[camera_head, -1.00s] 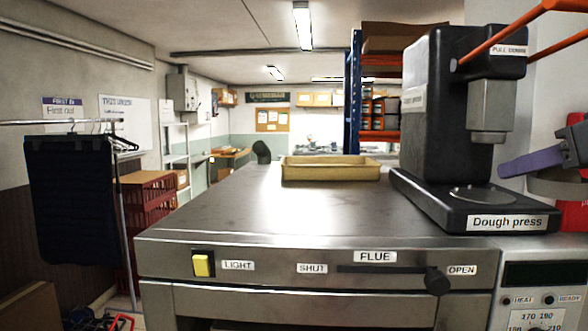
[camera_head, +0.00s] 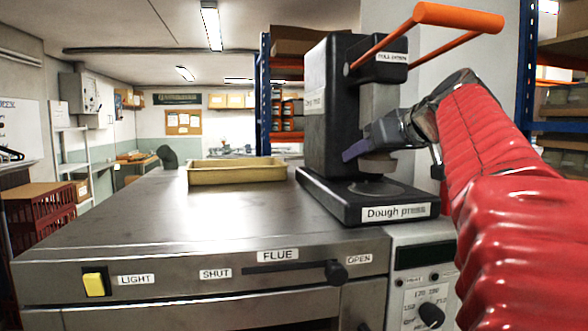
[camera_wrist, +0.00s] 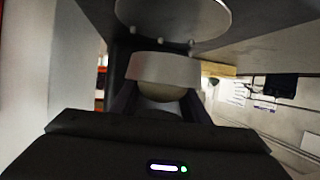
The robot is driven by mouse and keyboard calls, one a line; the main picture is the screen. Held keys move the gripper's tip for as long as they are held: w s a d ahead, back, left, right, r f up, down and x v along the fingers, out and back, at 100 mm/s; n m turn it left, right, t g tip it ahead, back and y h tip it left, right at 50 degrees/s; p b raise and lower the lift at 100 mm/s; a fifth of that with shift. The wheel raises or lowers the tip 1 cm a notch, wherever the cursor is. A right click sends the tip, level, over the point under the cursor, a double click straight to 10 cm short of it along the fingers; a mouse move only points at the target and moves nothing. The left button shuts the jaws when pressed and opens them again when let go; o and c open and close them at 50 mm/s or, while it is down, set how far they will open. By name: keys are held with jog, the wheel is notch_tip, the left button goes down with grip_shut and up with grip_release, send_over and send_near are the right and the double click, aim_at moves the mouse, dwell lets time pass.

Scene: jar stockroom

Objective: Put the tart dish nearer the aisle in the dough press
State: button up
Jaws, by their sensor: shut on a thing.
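The dough press (camera_head: 327,110) is black, with a labelled front and a raised orange handle (camera_head: 458,17). It stands on the steel counter's right side. Its round plate (camera_head: 377,189) is bare in the head view. My gripper (camera_head: 366,150) reaches in from the right, in front of the press head, and is shut on a pale tart dish (camera_head: 378,167). The dish is above the plate, apart from it. In the wrist view the dish (camera_wrist: 165,68) sits between the fingers, and a pale disc (camera_wrist: 175,14), seemingly the plate, shows beyond it. No second dish is visible.
A yellowish tray (camera_head: 236,172) stands on the steel top (camera_head: 170,215), left of the press. The counter front has a flue slider (camera_head: 336,271) and a yellow light switch (camera_head: 95,284). The steel top between tray and front edge is clear.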

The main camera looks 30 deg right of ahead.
aim_at(365, 184)
dwell(0.3)
jog(key=shift+f, duration=1.75)
jog(key=o, duration=1)
jog(key=shift+f, duration=0.1)
jog(key=shift+s+r, duration=0.1)
jog(key=shift+r, duration=0.1)
jog(key=v, duration=1.1)
jog(key=shift+s+a+r, duration=0.1)
jog(key=shift+s+r, duration=0.05)
jog(key=shift+s, duration=0.15)
jog(key=shift+w, duration=0.15)
